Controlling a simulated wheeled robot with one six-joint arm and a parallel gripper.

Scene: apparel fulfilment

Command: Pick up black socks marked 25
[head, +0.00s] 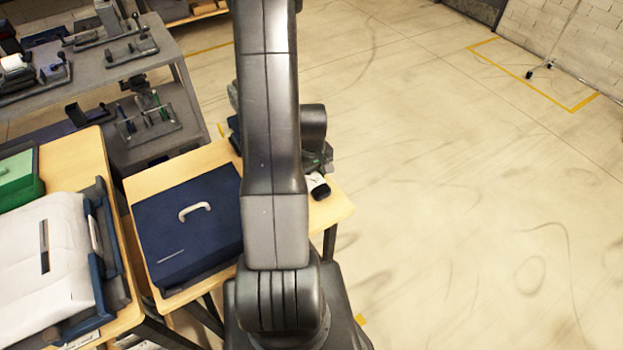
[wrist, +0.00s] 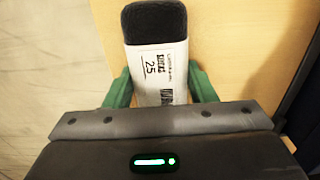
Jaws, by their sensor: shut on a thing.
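The black socks (wrist: 155,22) carry a white paper band (wrist: 157,65) printed with "25" and a barcode. In the wrist view they point up from between the green fingers of my gripper (wrist: 160,92), which is shut on them at the band. Their lower end is hidden by the gripper body. In the head view the socks (head: 320,192) show as a small black and white shape at the right end of the wooden table (head: 335,207), below my gripper (head: 318,172). I cannot tell whether they touch the tabletop.
A dark blue box (head: 187,228) with a white handle stands on the same table, left of my arm. A second table at the left holds a white bag (head: 45,265) in a blue tray and a green box (head: 18,178). Grey shelving (head: 150,50) stands behind.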

